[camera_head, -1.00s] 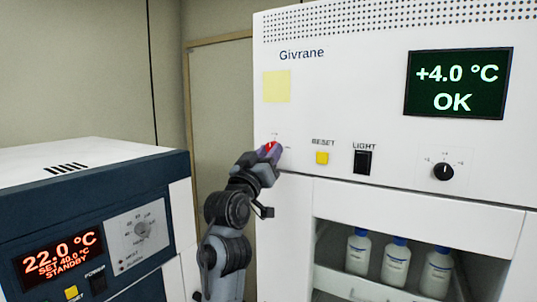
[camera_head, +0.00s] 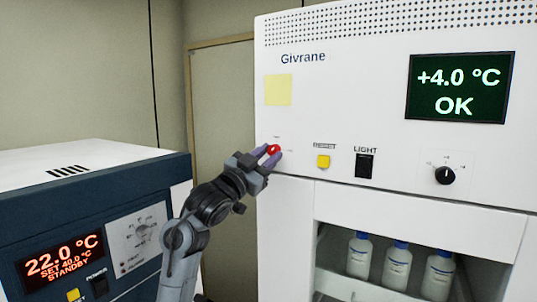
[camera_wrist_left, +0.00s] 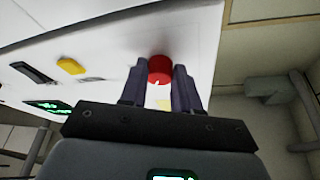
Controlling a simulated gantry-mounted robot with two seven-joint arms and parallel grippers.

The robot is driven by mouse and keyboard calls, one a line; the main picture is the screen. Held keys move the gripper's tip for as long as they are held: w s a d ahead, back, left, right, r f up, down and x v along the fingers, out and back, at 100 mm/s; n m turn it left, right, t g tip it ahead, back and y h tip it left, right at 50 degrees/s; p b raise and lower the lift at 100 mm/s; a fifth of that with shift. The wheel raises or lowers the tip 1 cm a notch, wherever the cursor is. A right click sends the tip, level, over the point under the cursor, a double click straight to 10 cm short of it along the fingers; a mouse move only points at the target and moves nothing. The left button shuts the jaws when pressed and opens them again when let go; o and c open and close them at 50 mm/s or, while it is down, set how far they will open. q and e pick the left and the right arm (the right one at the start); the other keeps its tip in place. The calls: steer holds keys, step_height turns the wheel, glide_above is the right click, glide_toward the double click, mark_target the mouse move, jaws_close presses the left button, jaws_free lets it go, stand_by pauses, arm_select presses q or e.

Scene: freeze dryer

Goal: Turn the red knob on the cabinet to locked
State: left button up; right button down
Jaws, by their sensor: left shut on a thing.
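The red knob (camera_head: 273,149) sits on the white front of the Givrane cabinet (camera_head: 380,40), at its left edge below a yellow note. My left gripper (camera_head: 269,155) is at the knob, with its arm coming up from the lower left. In the left wrist view, the red knob (camera_wrist_left: 160,69) lies between the tips of the two dark fingers of my left gripper (camera_wrist_left: 159,80), which are shut on it. A white pointer mark shows on the knob. The small labels around the knob are too small to read. My right gripper is not in view.
A yellow reset button (camera_head: 323,161), a black light switch (camera_head: 364,165) and a black dial (camera_head: 445,175) are to the right of the knob. White bottles (camera_head: 396,262) stand in the open bay below. A dark blue unit (camera_head: 90,220) stands at the left.

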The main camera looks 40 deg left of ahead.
arm_select(q)
steer(key=m+h+p, duration=0.1)
steer(key=m, duration=0.1)
steer(key=m+g+h+p, duration=0.1)
steer(key=m, duration=0.2)
steer(key=m+p, duration=0.1)
steer(key=m, duration=0.1)
steer(key=shift+a+r+g+h, duration=0.3)
steer(key=shift+r+h, duration=0.1)
steer(key=m+g+h+p, duration=0.1)
steer(key=m+p, duration=0.2)
steer(key=m, duration=0.1)
steer(key=shift+r+m, duration=0.15)
steer(key=shift+m, duration=0.15)
steer(key=shift+m+g+p, duration=0.5)
steer(key=shift+m+p, duration=0.1)
steer(key=shift+m, duration=0.2)
steer(key=o, duration=1.1)
steer(key=shift+c, duration=0.2)
steer(key=shift+s, duration=0.1)
